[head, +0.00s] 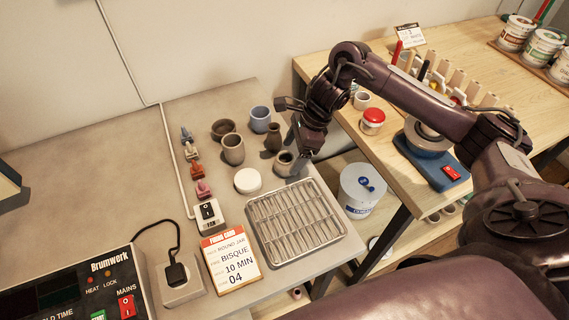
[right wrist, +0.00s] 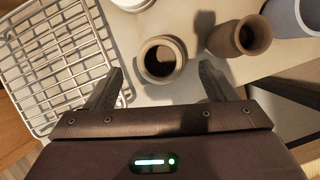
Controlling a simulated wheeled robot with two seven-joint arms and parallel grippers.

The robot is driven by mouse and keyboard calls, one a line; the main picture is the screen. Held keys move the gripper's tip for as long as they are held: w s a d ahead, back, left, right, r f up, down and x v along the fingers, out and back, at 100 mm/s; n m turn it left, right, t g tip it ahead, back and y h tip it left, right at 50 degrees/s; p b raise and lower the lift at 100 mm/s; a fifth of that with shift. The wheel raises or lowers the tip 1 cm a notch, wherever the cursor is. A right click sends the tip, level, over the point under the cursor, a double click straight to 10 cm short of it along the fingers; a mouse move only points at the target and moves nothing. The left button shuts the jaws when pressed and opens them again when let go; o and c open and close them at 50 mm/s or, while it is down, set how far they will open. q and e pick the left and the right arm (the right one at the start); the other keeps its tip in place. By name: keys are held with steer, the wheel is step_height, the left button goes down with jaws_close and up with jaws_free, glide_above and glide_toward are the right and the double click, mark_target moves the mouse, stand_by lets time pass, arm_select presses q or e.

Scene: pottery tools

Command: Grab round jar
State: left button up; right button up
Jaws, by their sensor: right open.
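The round jar (head: 284,164) is a small grey-brown pot with a dark open mouth, upright on the grey table near its right edge. In the right wrist view the round jar (right wrist: 162,77) lies ahead, between the lines of the two fingers. My right gripper (head: 297,148) is above and beside the jar in the head view, partly covering it. In the right wrist view my right gripper (right wrist: 160,74) is open, with one finger on each side of the jar and nothing gripped. Whether the fingers touch it cannot be told. My left gripper is not in view.
A brown narrow-necked vase (head: 272,138), a blue cup (head: 260,120), a brown cup (head: 233,150) and a white lidded jar (head: 247,181) stand close by. A wire rack (head: 294,222) lies in front. A gap separates the grey table from the wooden table (head: 345,125).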

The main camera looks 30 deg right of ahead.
steer(key=p+x, duration=0.2)
steer(key=x, duration=0.2)
steer(key=shift+a+f, duration=0.15)
steer(key=shift+f, duration=0.05)
steer(key=shift+w+a+f, duration=0.1)
steer(key=shift+w+f, duration=0.05)
steer(key=shift+f, duration=0.15)
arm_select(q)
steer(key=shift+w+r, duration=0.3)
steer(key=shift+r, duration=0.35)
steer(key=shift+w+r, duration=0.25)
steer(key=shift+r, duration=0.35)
arm_select(e)
steer(key=c, duration=1.1)
